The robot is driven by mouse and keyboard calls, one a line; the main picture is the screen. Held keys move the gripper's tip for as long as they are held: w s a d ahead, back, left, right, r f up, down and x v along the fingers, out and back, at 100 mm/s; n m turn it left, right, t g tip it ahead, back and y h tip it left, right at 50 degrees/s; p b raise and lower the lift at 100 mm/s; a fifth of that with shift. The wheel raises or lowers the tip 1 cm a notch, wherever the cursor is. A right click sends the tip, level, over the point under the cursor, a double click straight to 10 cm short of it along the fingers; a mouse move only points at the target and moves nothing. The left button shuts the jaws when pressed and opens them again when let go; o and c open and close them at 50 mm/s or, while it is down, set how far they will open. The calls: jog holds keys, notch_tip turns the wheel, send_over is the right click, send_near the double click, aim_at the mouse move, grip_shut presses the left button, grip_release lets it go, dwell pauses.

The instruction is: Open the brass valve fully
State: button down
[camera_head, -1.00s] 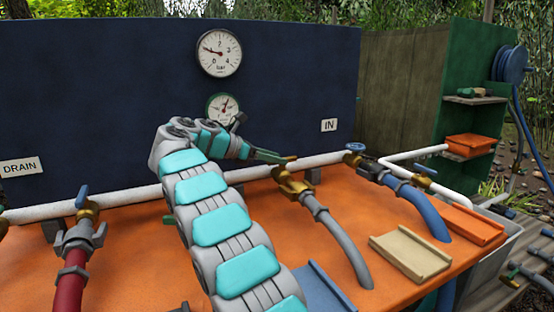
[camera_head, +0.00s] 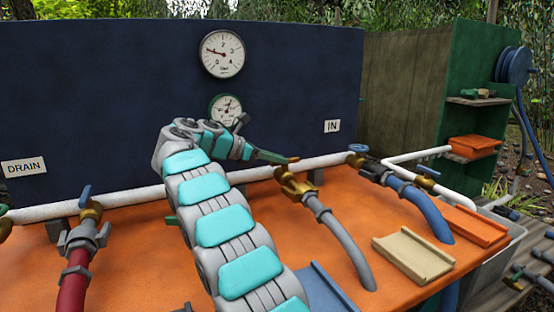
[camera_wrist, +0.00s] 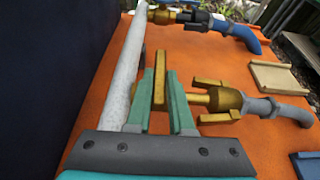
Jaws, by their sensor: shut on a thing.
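The brass valve (camera_head: 297,184) sits on a short branch off the white pipe, with a grey hose running from it. It also shows in the wrist view (camera_wrist: 228,99). My gripper (camera_head: 286,159) reaches it from the left. In the wrist view my gripper's green fingers (camera_wrist: 161,100) are shut on the brass lever (camera_wrist: 160,72), one on each side. The lever stands out past the fingertips and lies across the line of the branch in that picture. Part of the lever's base is hidden by the fingers.
A blue-handled valve with a blue hose (camera_head: 415,198) is to the right. A red hose (camera_head: 72,285) with a blue-lever valve is at left. The white pipe (camera_head: 115,204) runs along the navy panel (camera_head: 100,100) with two gauges. A beige tray (camera_head: 414,258) lies on the orange deck.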

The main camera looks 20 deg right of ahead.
jog(key=shift+s+n+t, duration=0.2)
jog(key=shift+n+t, duration=0.2)
jog(key=shift+t, duration=0.1)
jog(key=shift+s+d+r+n+t+y, duration=0.1)
jog(key=shift+s+n+t+y, duration=0.15)
jog(key=shift+n+t, duration=0.65)
jog(key=shift+s+d+n+t+y, duration=0.15)
jog(key=shift+n+t+y, duration=0.1)
jog(key=shift+n+t, duration=0.65)
jog(key=n+t+y, duration=0.1)
jog(key=t, duration=0.1)
jog(key=n+t+y, duration=0.1)
jog(key=n, duration=0.1)
jog(key=shift+s+d+t, duration=0.2)
jog(key=shift+s+t, duration=0.2)
jog(key=n+t+y, duration=0.3)
jog(key=n, duration=0.1)
jog(key=shift+s+d+y, duration=0.15)
jog(key=shift+d+y, duration=0.1)
jog(key=shift+y, duration=0.05)
jog(key=shift+d+r+n+t+y, duration=0.1)
jog(key=shift+n+t+y, duration=0.4)
jog(key=shift+n+y, duration=0.55)
jog(key=shift+s+d+n+t+y, duration=0.1)
jog(key=shift+d+n+t+y, duration=0.1)
jog(key=shift+n+y, duration=0.65)
jog(key=shift+d+n+t+y, duration=0.2)
jog(key=shift+n+y, duration=0.5)
jog(key=shift+y, duration=0.2)
